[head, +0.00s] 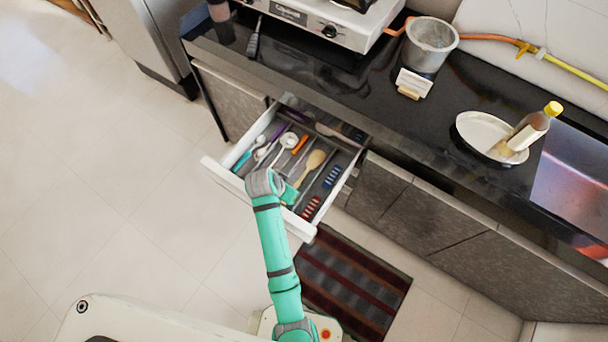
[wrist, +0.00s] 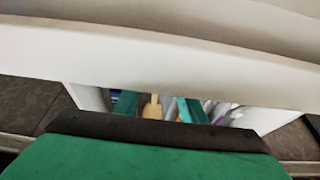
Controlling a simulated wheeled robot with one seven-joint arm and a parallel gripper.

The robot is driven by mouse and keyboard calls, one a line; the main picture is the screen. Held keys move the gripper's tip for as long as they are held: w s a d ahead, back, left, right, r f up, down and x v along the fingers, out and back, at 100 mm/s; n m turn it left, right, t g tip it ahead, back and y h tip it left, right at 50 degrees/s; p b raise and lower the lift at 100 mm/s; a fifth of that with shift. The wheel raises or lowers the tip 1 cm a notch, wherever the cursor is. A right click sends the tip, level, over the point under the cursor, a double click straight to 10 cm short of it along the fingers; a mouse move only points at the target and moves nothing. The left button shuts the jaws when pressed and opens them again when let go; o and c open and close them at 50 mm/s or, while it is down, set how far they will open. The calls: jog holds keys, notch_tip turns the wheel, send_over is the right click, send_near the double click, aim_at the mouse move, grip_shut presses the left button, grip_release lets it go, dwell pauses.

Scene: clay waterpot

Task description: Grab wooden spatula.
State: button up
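The wooden spatula (head: 315,160) lies in the open drawer (head: 215,172), its pale broad end toward the cabinet. Its handle runs down toward my gripper (head: 289,196), which partly hides it. In the wrist view the two teal fingers of my gripper (wrist: 157,108) are apart. Part of the wooden spatula (wrist: 152,110) shows between or beyond them; I cannot tell whether they touch it. The drawer's white front and my own wrist hide most of the wrist view.
Several other utensils lie beside the spatula, including a white ladle (head: 288,140) and red-handled ones (head: 311,207). The black counter (head: 330,80) overhangs the drawer's back. A pot (head: 431,45) and a plate (head: 477,128) with a bottle stand on it. The floor at left is clear.

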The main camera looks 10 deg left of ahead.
jog(key=shift+x, duration=1.7)
jog(key=shift+s+f, duration=0.1)
grip_shut()
